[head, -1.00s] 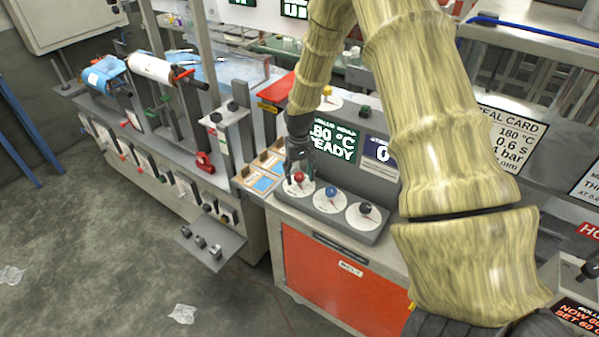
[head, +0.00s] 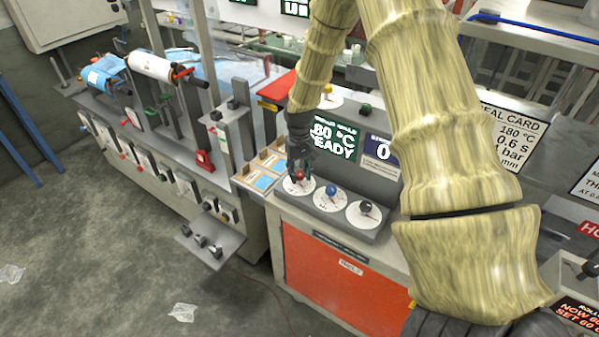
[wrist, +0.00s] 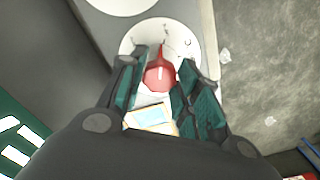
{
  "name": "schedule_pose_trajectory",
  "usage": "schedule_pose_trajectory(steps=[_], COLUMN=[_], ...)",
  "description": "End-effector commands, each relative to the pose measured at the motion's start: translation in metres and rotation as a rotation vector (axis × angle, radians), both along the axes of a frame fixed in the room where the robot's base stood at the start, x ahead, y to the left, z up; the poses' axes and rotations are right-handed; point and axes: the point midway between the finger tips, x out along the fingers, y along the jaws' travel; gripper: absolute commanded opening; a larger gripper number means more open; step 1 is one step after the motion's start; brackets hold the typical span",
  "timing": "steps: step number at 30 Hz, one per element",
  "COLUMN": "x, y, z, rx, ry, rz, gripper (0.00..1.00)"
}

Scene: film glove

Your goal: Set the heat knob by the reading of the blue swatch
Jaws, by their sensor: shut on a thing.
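The red knob (head: 298,175) sits on a white dial at the left end of a row of three on the grey console (head: 345,228). In the wrist view the red knob (wrist: 160,76) shows between my fingers, with a pale pointer line on top. My gripper (head: 299,168) is over it from above, shut on it. The blue knob (head: 331,190) is to its right. A tray with blue swatches (head: 263,182) lies just left of the console; a swatch (wrist: 152,114) shows partly behind my fingers in the wrist view. Dial marks are too small to read.
A black knob (head: 366,207) is at the row's right end. A seal card (head: 512,140) stands at right. The floor at left is mostly clear.

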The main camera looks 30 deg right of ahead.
Motion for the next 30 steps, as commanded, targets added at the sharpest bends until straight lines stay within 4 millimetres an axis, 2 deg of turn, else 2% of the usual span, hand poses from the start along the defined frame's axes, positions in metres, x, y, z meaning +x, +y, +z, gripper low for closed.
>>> schedule_pose_trajectory(steps=[21, 30], x=[0.0004, 0.0007], y=[-0.0021, -0.0023], z=[0.0004, 0.0008], rx=[-0.001, 0.000], ry=[-0.001, -0.001], rz=[0.635, 0.831], gripper=[0.09, 0.09])
